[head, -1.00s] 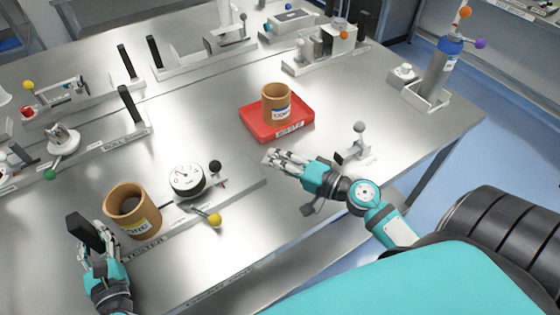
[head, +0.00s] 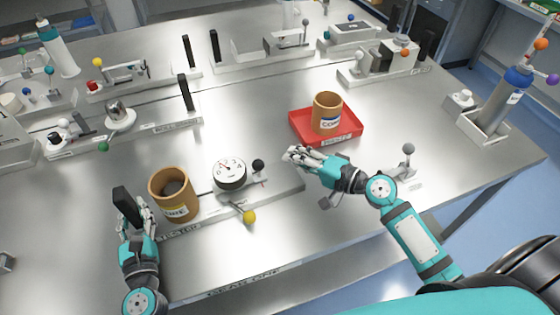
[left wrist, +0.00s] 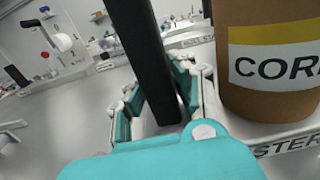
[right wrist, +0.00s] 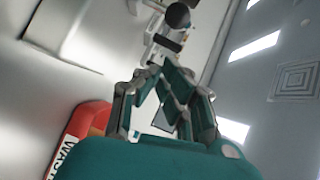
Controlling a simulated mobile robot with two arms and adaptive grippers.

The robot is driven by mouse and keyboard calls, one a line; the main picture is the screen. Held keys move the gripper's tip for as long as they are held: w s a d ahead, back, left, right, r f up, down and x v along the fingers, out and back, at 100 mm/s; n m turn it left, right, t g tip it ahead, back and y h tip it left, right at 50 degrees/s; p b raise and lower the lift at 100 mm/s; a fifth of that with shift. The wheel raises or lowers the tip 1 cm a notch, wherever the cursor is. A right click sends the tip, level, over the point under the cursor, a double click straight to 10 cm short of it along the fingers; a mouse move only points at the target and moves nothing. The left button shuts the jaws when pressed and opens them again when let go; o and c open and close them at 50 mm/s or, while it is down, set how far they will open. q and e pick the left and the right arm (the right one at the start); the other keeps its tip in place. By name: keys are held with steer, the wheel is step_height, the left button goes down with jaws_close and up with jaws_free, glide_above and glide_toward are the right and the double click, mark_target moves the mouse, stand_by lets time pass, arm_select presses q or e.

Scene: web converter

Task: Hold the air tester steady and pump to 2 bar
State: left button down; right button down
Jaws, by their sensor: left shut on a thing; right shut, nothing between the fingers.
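The air tester (head: 290,190) is a flat metal base with a "TESTER" label. It carries a round white gauge (head: 230,174), a black-knobbed lever (head: 258,165), a yellow-knobbed lever (head: 249,216) and an upright black handle (head: 122,205) at its left end. A brown cardboard core (head: 171,190) stands on it, upright. My left gripper (head: 137,212) is shut on the black handle, as the left wrist view (left wrist: 160,105) shows. My right gripper (head: 294,154) is shut and empty, to the right of the black knob and apart from it. The gauge needle is too small to read.
A red tray (head: 297,127) holding another core (head: 328,112) lies just behind my right gripper. A small grey-knobbed fixture (head: 408,150) stands to the right. A blue-topped cylinder (head: 505,98) stands at the right edge. The front of the table is clear.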

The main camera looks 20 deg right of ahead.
steer(key=shift+w+a+f, duration=0.15)
steer(key=shift+a+f, duration=0.05)
steer(key=shift+a, duration=0.75)
steer(key=shift+w+a+f, duration=0.1)
steer(key=shift+a+f, duration=0.1)
steer(key=shift+a, duration=0.75)
steer(key=shift+a+f, duration=0.1)
steer(key=shift+a, duration=0.55)
steer(key=d, duration=0.1)
steer(key=s+d, duration=0.1)
steer(key=d, duration=0.1)
steer(key=d+r, duration=0.1)
steer(key=shift+s+d, duration=0.2)
steer(key=shift+d, duration=0.2)
steer(key=v, duration=0.9)
steer(key=c, duration=2)
jaws_free()
